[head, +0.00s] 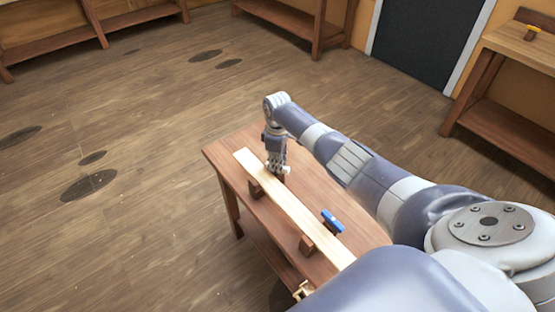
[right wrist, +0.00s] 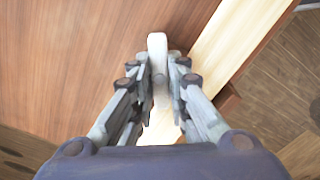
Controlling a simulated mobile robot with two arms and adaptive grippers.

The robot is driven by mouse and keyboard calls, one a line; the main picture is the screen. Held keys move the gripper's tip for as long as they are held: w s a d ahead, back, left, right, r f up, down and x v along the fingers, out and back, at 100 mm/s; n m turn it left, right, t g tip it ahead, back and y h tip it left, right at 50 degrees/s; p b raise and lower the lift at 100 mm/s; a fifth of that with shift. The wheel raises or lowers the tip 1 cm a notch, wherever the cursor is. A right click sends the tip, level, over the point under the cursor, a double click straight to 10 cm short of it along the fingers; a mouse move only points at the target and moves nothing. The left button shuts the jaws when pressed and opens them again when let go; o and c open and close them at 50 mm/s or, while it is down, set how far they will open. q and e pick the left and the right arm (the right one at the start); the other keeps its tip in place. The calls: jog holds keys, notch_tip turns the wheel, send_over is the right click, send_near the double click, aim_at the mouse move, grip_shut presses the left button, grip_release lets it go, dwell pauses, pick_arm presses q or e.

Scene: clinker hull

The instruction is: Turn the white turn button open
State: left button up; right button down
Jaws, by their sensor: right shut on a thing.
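The white turn button (right wrist: 157,45) shows in the right wrist view as a pale, rounded bar beside the light plank (right wrist: 236,42). My right gripper (right wrist: 160,77) is shut on it, with a finger on either side, and its far end sticks out beyond the fingertips. In the head view my right gripper (head: 278,169) points down at the far part of the bench, next to the plank (head: 290,208), and mostly hides the button. How far the button is turned relative to the plank's edge is hard to tell. My left gripper is not in view.
A blue turn button (head: 332,221) sits on the nearer part of the reddish wooden bench (head: 227,157), right of the plank. Dark wooden blocks (head: 307,244) lie under the plank. Another bench (head: 515,48) stands at the right. The floor to the left is open.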

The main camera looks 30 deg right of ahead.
jog(key=m+p, duration=0.1)
jog(key=m, duration=0.2)
jog(key=shift+r+m, duration=0.15)
jog(key=shift+m, duration=0.15)
jog(key=shift+m+p, duration=0.6)
jog(key=shift+m, duration=0.8)
jog(key=shift+w, duration=0.1)
jog(key=c, duration=1.6)
grip_release()
jog(key=shift+o, duration=0.2)
notch_tip(320, 180, up, 12)
